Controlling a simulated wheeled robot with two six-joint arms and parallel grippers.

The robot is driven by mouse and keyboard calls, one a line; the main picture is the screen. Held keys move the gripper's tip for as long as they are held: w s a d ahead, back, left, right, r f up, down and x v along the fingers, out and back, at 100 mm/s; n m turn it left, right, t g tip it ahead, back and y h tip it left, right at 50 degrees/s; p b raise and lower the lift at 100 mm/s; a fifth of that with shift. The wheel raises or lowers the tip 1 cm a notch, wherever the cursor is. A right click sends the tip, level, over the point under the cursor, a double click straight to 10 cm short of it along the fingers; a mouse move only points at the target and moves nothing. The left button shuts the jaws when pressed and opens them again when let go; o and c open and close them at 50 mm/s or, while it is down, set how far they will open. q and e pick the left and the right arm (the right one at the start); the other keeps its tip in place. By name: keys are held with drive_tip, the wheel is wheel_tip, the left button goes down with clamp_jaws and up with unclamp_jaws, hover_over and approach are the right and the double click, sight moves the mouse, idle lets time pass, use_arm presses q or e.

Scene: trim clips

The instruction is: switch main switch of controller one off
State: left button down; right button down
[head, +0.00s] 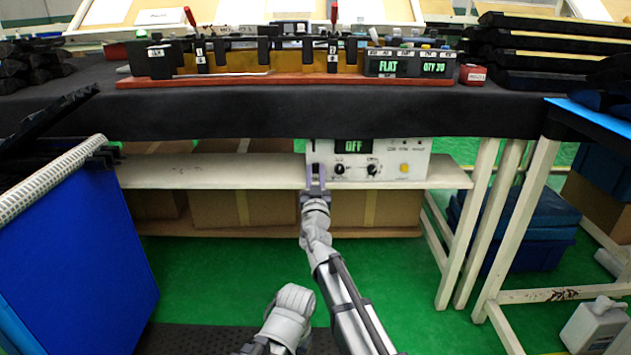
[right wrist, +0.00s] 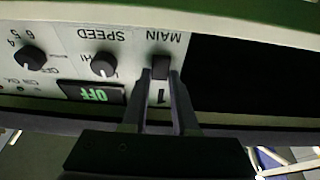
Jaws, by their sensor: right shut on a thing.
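The white controller (head: 385,157) stands on the shelf under the bench, and its display (head: 353,146) reads OFF in green. In the right wrist view the panel is upside down. There the dark main switch (right wrist: 161,67) sits beside the word MAIN, with a mark like a 1 on the panel near it. My right gripper (head: 316,176) reaches to the left end of the controller's front. In the right wrist view its fingers (right wrist: 161,78) are shut on the main switch, one on each side. The green OFF display (right wrist: 95,96) shows there too. My left gripper is not in view.
The black-covered bench edge (head: 300,112) hangs above the controller. The white shelf (head: 210,172) is bare to its left. Cardboard boxes (head: 240,207) stand below. A blue panel (head: 80,255) is at the left, and white table legs (head: 468,225) are at the right.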

idle(0.4)
drive_tip(key=c, duration=0.7)
unclamp_jaws()
drive_tip(key=shift+s, duration=0.1)
drive_tip(key=b+v, duration=0.2)
drive_tip(key=v, duration=0.5)
drive_tip(key=shift+s+f+b, duration=0.2)
drive_tip(key=shift+s+b, duration=0.05)
drive_tip(key=shift+b, duration=0.05)
